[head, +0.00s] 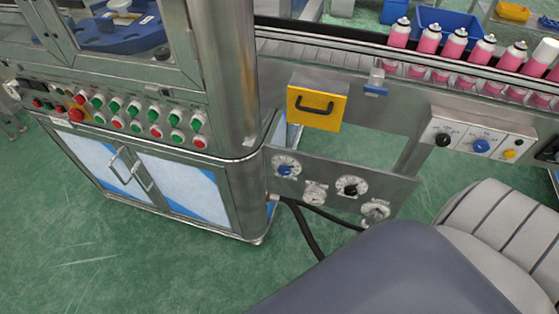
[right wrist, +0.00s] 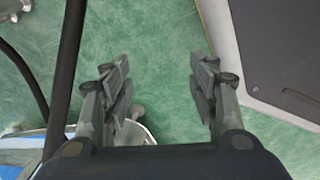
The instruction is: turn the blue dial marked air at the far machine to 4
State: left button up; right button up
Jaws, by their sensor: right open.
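Two blue dials show in the head view, and the lettering is too small to tell which is marked air. One blue dial (head: 285,170) sits at the upper left of a steel panel under the conveyor, on a round white scale. The other blue dial (head: 481,146) sits between a black and a yellow knob on a white plate at the right. The setting of neither can be read. My right gripper (right wrist: 161,80) is open and empty over the green floor in the right wrist view. It does not show in the head view, and neither does my left gripper.
The steel panel also holds a black dial (head: 351,187) and two gauges. A yellow box (head: 316,107) with a black handle hangs above it. Pink cans (head: 429,40) stand along the conveyor. A cabinet with several coloured buttons (head: 135,108) stands left. Black hoses (head: 305,230) run below the panel.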

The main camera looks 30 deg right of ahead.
jog(key=w+r+t+h+b, duration=0.25)
jog(key=w+b, duration=0.25)
jog(key=w, duration=0.8)
pick_arm(q)
jog(key=w+d+r+t+b, duration=0.1)
jog(key=w+r+b, duration=0.2)
jog(key=w, duration=0.3)
jog(key=w+d+r+b, duration=0.1)
jog(key=w+r+b, duration=0.2)
jog(key=w, duration=0.2)
pick_arm(e)
jog(key=m+t+h+b, duration=0.7)
jog(key=h+b, duration=0.1)
jog(key=h, duration=0.2)
send_near(283, 172)
pick_arm(q)
notch_tip(283, 172, up, 12)
jog(key=w+t, duration=0.2)
pick_arm(e)
jog(key=x, duration=0.8)
jog(key=shift+w+d+r, duration=0.1)
jog(key=shift+d, duration=0.1)
pick_arm(q)
jog(key=shift+f, duration=0.1)
pick_arm(e)
jog(key=c, duration=1.1)
